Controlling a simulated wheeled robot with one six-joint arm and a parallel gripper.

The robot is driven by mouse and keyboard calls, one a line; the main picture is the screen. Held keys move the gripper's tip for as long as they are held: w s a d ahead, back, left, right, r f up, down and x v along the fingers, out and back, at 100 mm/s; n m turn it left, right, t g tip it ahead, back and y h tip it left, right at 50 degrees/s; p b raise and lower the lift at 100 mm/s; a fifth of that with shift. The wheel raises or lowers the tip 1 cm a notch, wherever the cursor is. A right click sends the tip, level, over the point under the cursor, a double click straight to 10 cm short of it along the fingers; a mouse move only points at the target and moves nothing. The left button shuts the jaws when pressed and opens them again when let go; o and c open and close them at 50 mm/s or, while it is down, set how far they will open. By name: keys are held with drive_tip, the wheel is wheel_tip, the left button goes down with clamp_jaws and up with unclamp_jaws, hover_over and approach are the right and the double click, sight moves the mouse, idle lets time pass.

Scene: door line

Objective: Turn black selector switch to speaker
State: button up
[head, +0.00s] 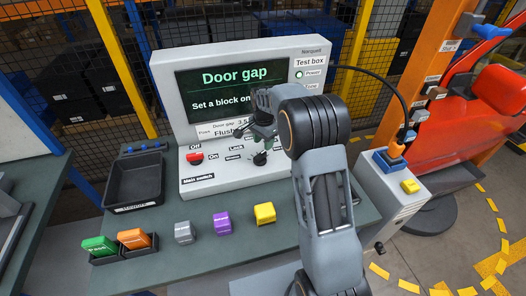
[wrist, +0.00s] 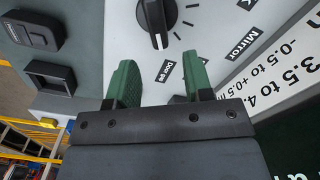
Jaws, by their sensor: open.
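The black selector switch (wrist: 157,20) is a round knob with a raised grip and a white pointer mark, on the white panel at the top of the wrist view. Its mark points down in that picture, roughly toward a partly readable label (wrist: 165,71). In the head view a black knob (head: 260,158) shows low on the test box (head: 222,178), just below my gripper (head: 263,138). In the wrist view my gripper (wrist: 160,78) is open, with green fingers apart and empty. Its tips are just short of the knob in the picture. I cannot read a speaker label.
A red main switch (head: 195,158) sits left on the panel. A black tray (head: 135,185) and grey (head: 184,232), purple (head: 222,223) and yellow (head: 265,213) blocks are on the table, with green (head: 99,246) and orange (head: 134,239) ones front left. My arm hides part of the panel.

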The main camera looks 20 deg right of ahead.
sight(263, 152)
drive_tip(key=shift+f+p, duration=0.3)
drive_tip(key=shift+f, duration=2.65)
clamp_jaws()
